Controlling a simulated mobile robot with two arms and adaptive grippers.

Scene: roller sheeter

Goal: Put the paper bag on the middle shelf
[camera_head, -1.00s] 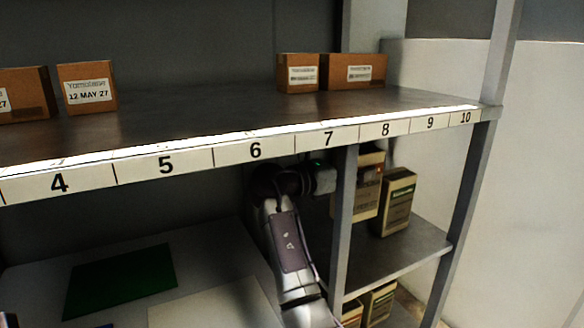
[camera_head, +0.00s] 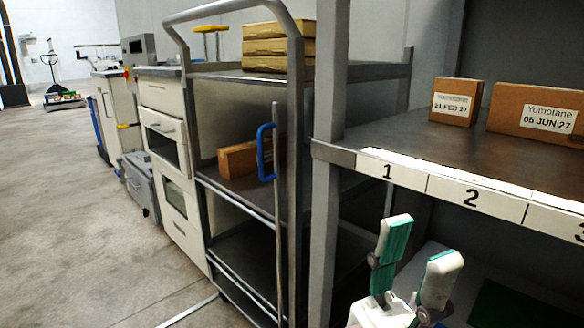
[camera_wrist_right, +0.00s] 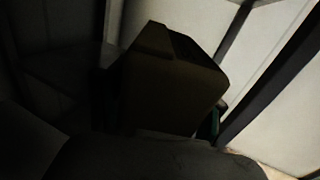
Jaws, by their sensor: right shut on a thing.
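A dark brown, boxy thing (camera_wrist_right: 170,90), which looks like the paper bag, fills the middle of the right wrist view. It is tilted and poorly lit. My right gripper (camera_wrist_right: 160,108) is shut on it; a teal fingertip shows at its right side. I cannot tell which middle shelf is meant.
The numbered rack shelf (camera_head: 470,150) carries brown cartons (camera_head: 455,102) with date labels. A rack post (camera_head: 325,200) stands between the cart and the rack. Stacked boxes (camera_head: 278,47) sit on the cart's top. White cabinets (camera_head: 168,130) stand behind. The floor (camera_head: 80,220) at left is clear.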

